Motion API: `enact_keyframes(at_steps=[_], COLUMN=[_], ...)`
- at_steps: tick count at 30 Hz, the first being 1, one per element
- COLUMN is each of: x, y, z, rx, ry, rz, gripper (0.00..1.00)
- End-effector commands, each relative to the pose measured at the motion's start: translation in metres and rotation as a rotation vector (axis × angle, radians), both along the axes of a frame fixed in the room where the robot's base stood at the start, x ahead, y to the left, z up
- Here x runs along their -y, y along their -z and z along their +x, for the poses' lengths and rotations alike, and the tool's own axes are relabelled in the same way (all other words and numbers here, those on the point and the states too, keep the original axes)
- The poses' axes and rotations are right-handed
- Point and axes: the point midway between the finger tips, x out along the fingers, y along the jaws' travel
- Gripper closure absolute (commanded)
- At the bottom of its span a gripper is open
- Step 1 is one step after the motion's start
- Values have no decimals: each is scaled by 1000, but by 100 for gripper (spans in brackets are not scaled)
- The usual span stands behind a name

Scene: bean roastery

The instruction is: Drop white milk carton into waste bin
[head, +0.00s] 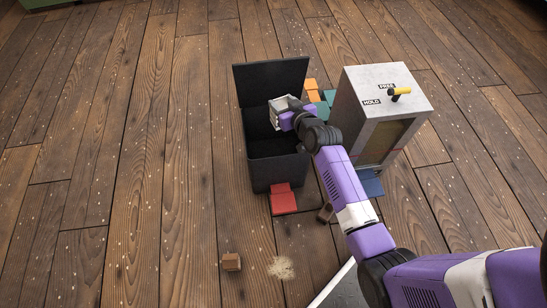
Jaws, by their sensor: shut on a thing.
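The waste bin (279,174) is a black box in the middle of the head view, with its lid (270,82) standing open at the back. My gripper (288,112) is over the bin's opening, reaching in from the right. It is shut on a small whitish box, the white milk carton (279,104), which sits at the gripper's end. The fingertips are too small and too covered to make out. I cannot tell whether the carton is above the rim or slightly below it.
A pale cabinet (364,96) with a yellow-tipped lever (401,91) and labels FREE and HOLD stands right of the bin. A red pad (284,200) lies at the bin's front. A small brown block (231,262) and a pale spill (281,267) are on the floor. The left floor is clear.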

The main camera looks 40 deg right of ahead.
Motion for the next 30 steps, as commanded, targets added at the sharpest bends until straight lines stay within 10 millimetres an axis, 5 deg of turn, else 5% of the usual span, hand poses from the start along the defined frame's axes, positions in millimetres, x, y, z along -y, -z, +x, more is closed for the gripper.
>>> enact_keyframes(at_steps=[4, 14, 15, 18, 30], x=[0, 0, 0, 0, -2], y=[18, 19, 19, 19, 17], z=[0, 0, 0, 0, -5], rx=[1, 2, 1, 1, -1], ry=[0, 0, 0, 0, -1], rz=[0, -1, 0, 0, 2], gripper=[100, 100, 48, 29, 27])
